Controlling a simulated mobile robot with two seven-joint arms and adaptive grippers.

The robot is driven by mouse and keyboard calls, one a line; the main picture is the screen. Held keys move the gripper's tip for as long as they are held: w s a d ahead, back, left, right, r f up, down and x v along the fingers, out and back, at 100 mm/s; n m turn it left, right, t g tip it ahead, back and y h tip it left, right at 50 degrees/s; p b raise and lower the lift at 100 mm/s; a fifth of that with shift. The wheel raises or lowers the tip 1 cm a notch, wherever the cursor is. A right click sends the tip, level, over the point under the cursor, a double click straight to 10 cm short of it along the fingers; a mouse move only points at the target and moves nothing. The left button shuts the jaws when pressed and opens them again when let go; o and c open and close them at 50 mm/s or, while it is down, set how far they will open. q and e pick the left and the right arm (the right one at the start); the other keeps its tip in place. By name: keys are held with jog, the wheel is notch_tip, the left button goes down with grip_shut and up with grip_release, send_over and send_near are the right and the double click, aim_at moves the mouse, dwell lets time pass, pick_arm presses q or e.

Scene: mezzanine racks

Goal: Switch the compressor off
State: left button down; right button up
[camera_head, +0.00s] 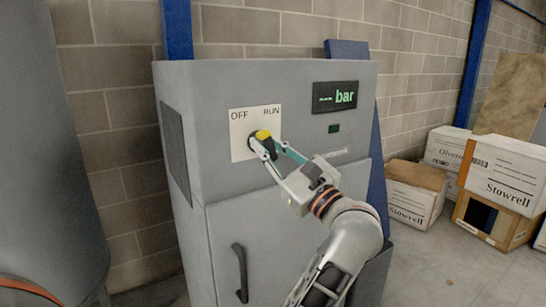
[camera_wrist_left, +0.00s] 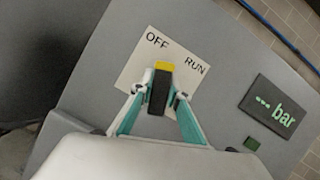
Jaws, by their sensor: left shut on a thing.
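The compressor is a grey cabinet (camera_head: 285,85) with a white switch plate (camera_head: 238,140) lettered OFF on the left and RUN on the right. A black rotary knob with a yellow end (camera_head: 262,134) sits on the plate. In the left wrist view the knob (camera_wrist_left: 159,93) has its yellow end between the two words, leaning to the OFF side of the plate's upright. My left gripper (camera_head: 268,152) is shut on the knob, one finger on each side. It also shows in the left wrist view (camera_wrist_left: 161,96). My right gripper is not in view.
A door handle (camera_head: 240,272) is below. Cardboard boxes (camera_head: 505,178) stand on the floor at right. A large grey tank (camera_head: 45,140) stands at left.

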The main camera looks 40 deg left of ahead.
pick_arm(q)
jog(key=n, duration=0.1)
jog(key=n+g+b, duration=0.1)
jog(key=n, duration=0.1)
jog(key=shift+w+f+g, duration=0.1)
jog(key=shift+f+g, duration=0.2)
jog(key=shift+f, duration=0.1)
jog(key=shift+r+n+g+b, duration=0.25)
jog(key=shift+n+g+b, duration=0.45)
jog(key=shift+n, duration=0.6)
jog(key=c, duration=1.9)
grip_release()
jog(key=shift+r, duration=0.1)
jog(key=shift+s+r, duration=0.1)
jog(key=shift+s, duration=0.1)
notch_tip(320, 180, up, 10)
jog(key=shift+f, duration=0.1)
